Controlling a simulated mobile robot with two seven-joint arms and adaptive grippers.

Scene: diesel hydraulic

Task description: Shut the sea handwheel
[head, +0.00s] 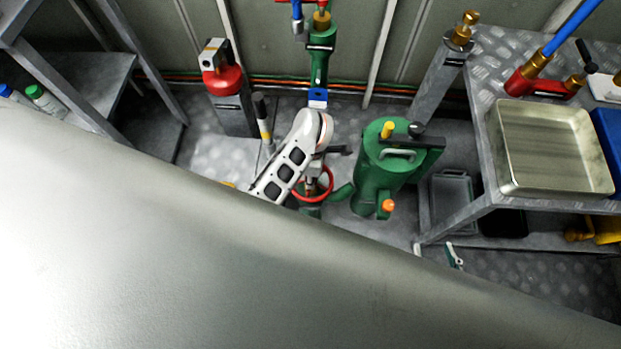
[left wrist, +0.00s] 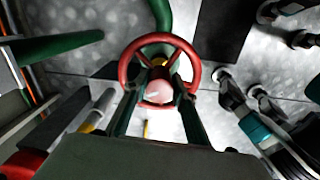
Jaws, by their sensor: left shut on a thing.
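A red spoked handwheel (head: 327,186) sits low in the middle of the head view, partly hidden under a white arm link of mine. In the left wrist view the red handwheel (left wrist: 197,72) faces the camera, with a pale hub and a green pipe behind. My left gripper (left wrist: 157,92) has its two dark fingers at the near side of the wheel, one either side of the hub, and is shut on it. The exact contact is hard to see. I cannot make out the jaws of my right gripper in the head view.
A green canister-like housing (head: 377,178) with a black handle stands just right of the wheel. A red-topped post (head: 222,80) stands to the left. A metal bench with a tray (head: 552,184) is at the right. A large pale surface covers the lower head view.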

